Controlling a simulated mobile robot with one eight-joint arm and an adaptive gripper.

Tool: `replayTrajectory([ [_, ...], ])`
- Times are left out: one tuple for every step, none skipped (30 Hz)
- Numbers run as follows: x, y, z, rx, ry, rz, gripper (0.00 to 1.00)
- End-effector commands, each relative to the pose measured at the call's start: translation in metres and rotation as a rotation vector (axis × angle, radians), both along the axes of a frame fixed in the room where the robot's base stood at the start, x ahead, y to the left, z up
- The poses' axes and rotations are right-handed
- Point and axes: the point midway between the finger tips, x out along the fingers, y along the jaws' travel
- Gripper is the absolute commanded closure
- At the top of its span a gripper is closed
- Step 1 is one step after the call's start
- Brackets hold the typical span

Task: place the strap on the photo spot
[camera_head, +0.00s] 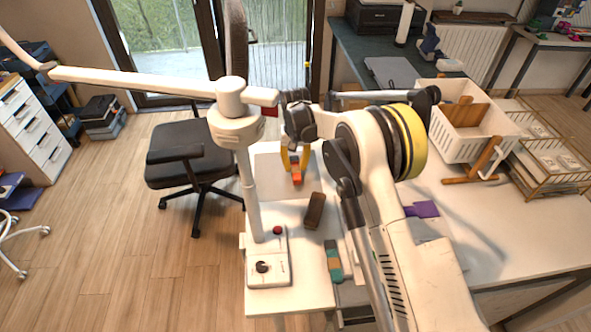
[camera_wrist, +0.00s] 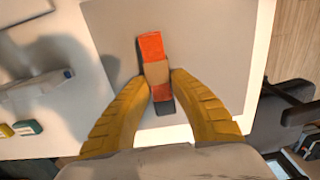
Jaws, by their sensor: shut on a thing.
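The strap (camera_wrist: 150,47) is a narrow orange-red piece with a tan band across its middle. In the wrist view it lies between the two yellow fingers of my gripper (camera_wrist: 163,80), which are closed on its sides near the lower end. In the head view the strap (camera_head: 297,178) hangs at the yellow fingertips of my gripper (camera_head: 295,160). It is over a pale square (camera_head: 268,186) that looks like the photo spot, also visible in the wrist view (camera_wrist: 215,30). I cannot tell whether the strap touches it. My arm hides the right side of the square.
A white lamp stand (camera_head: 252,195) with a long arm rises close to my gripper's left. A brown block (camera_head: 314,210) and a teal item (camera_head: 333,262) lie nearer on the table. A white crate (camera_head: 455,140) stands right. An office chair (camera_head: 185,155) is beyond the table's left edge.

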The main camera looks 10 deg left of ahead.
Motion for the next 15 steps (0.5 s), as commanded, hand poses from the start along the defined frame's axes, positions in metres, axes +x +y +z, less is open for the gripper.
replayTrajectory([
  [0.0, -0.0001, -0.0067, 0.0, 0.0, 0.0, 1.0],
  [-0.0001, -0.0001, -0.007, 0.0, 0.0, 0.0, 1.0],
  [0.0, -0.0002, -0.0062, 0.0, 0.0, 0.0, 1.0],
  [0.0, -0.0002, -0.0055, 0.0, 0.0, 0.0, 1.0],
  [0.0, -0.0002, -0.0052, 0.0, 0.0, 0.0, 1.0],
  [0.0, -0.0002, -0.005, 0.0, 0.0, 0.0, 1.0],
  [0.0, -0.0003, -0.005, 0.0, 0.0, 0.0, 1.0],
  [0.0, -0.0003, -0.0053, 0.0, 0.0, 0.0, 1.0],
  [0.0, -0.0003, -0.0062, 0.0, 0.0, 0.0, 1.0],
  [0.0, -0.0003, -0.0074, 0.0, 0.0, 0.0, 1.0],
  [0.0, -0.0003, -0.0086, 0.0, 0.0, 0.0, 1.0],
  [0.0, -0.0003, -0.0099, 0.0, 0.0, 0.0, 1.0],
  [-0.0001, -0.0003, -0.0089, 0.0, 0.0, 0.0, 0.65],
  [-0.0001, -0.0003, -0.0086, 0.0, 0.0, 0.0, 0.55],
  [-0.0001, -0.0003, -0.0084, 0.0, 0.0, 0.0, 0.55],
])
